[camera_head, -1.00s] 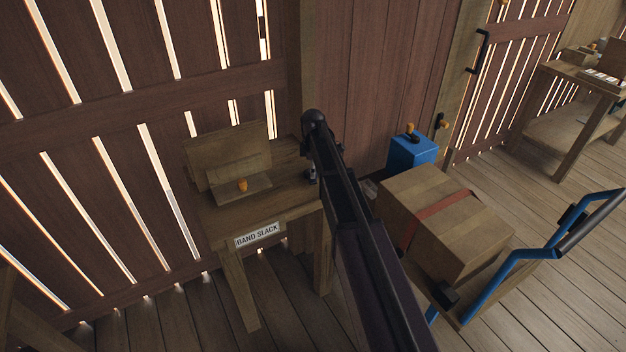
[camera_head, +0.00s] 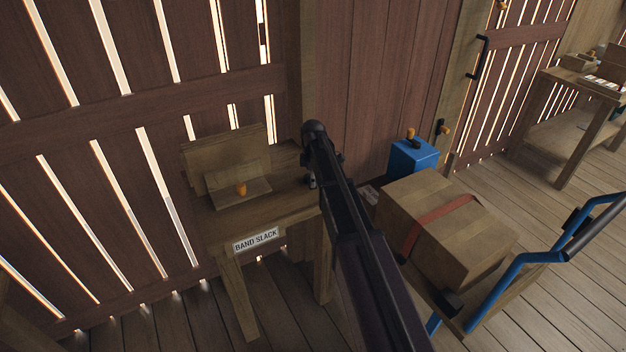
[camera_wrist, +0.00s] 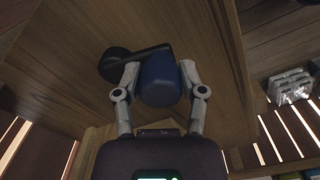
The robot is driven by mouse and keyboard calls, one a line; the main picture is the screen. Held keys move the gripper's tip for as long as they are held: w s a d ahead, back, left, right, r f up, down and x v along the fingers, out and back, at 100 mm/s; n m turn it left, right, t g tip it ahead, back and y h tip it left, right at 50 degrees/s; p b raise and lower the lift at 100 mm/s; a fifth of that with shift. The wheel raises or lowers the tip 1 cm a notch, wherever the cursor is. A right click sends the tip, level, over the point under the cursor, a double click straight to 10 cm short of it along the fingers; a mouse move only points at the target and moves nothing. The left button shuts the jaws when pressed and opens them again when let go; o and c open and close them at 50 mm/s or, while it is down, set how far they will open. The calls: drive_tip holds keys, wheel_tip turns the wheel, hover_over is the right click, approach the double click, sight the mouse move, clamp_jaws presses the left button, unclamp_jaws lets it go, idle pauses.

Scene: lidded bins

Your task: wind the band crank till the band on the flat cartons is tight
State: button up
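The wrist view shows the crank, with a black hub and arm (camera_wrist: 117,65) and a dark blue grip (camera_wrist: 158,82), against a wooden surface. My gripper (camera_wrist: 159,72) has one finger on each side of the blue grip, close against it, and looks shut on it. In the head view my gripper (camera_head: 312,182) is mostly hidden behind my arm, at the right end of a small wooden bench (camera_head: 285,208). A sign on the bench front reads "BAND SLACK" (camera_head: 256,240). I cannot clearly make out the flat cartons or their band in the head view.
A brown box with a red band (camera_head: 480,235) sits on a blue-handled cart right of my arm. A blue container (camera_head: 413,157) stands behind it. A pale strapped bundle (camera_wrist: 290,86) shows right in the wrist view. A slatted wall backs the bench.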

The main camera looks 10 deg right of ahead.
clamp_jaws()
drive_tip(key=shift+a+m, duration=0.2)
drive_tip(key=shift+m, duration=0.2)
drive_tip(key=a+m, duration=0.1)
drive_tip(key=m, duration=0.3)
drive_tip(key=shift+w+a, duration=0.15)
drive_tip(key=shift+a, duration=0.2)
drive_tip(key=m, duration=0.1)
drive_tip(key=w+a+m, duration=0.1)
drive_tip(key=m, duration=0.1)
drive_tip(key=a+m, duration=0.1)
drive_tip(key=m, duration=0.1)
drive_tip(key=shift+w, duration=0.2)
drive_tip(key=m, duration=0.2)
drive_tip(key=w+m, duration=0.1)
drive_tip(key=m, duration=0.1)
drive_tip(key=w+a+m, duration=0.1)
drive_tip(key=shift+a+m, duration=0.1)
drive_tip(key=shift+m, duration=0.3)
drive_tip(key=w+m, duration=0.1)
drive_tip(key=m, duration=0.1)
drive_tip(key=w+m, duration=0.1)
drive_tip(key=m, duration=0.2)
drive_tip(key=shift+w, duration=0.15)
